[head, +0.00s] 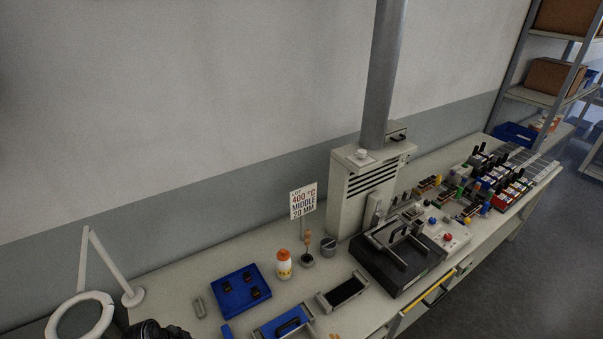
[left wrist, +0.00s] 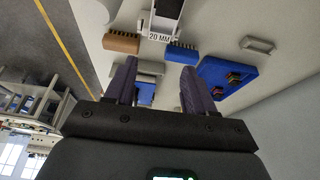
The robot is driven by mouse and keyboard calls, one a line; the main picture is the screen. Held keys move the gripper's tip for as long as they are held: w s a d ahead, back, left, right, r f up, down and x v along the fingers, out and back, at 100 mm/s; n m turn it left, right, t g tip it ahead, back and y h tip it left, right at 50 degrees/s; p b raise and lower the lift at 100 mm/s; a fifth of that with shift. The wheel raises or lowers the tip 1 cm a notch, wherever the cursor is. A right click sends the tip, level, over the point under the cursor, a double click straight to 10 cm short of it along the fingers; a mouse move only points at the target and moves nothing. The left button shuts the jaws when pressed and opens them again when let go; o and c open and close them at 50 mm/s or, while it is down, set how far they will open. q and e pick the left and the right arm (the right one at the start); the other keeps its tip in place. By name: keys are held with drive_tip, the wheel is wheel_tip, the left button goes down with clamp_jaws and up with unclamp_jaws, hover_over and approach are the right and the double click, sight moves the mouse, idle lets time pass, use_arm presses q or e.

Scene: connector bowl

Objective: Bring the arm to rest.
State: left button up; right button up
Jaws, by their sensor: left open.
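My left gripper (left wrist: 158,88) is open in the left wrist view, its two dark fingers spread apart with nothing gripped between them. A small blue item shows beyond the fingers, on the bench. In the head view a black part at the bottom left edge (head: 157,331) looks like the end of my left arm, mostly cut off by the frame. It is above the near end of the bench (head: 200,273), left of the blue tray. My right gripper is in neither view.
A blue tray (head: 259,279) holds several dark pieces, also seen in the left wrist view (left wrist: 246,72). Near it stand a white-orange bottle (head: 284,266), a grey tray (head: 327,304), a sign (head: 303,201) and a ring lamp (head: 62,307). A black machine (head: 375,269) stands right.

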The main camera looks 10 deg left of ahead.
use_arm(q)
drive_tip(key=s+a+r+n+y+p, duration=0.3)
drive_tip(key=s+r+n+y, duration=0.1)
drive_tip(key=s+r, duration=0.4)
drive_tip(key=s+d+r+n+p, duration=0.4)
drive_tip(key=s+d+r, duration=0.7)
drive_tip(key=s+d, duration=0.3)
drive_tip(key=shift+d+t+h, duration=0.4)
drive_tip(key=shift+d, duration=0.5)
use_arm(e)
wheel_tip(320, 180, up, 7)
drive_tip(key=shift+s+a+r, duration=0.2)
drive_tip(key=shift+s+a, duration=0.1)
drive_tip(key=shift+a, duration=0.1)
use_arm(q)
drive_tip(key=shift+r, duration=0.1)
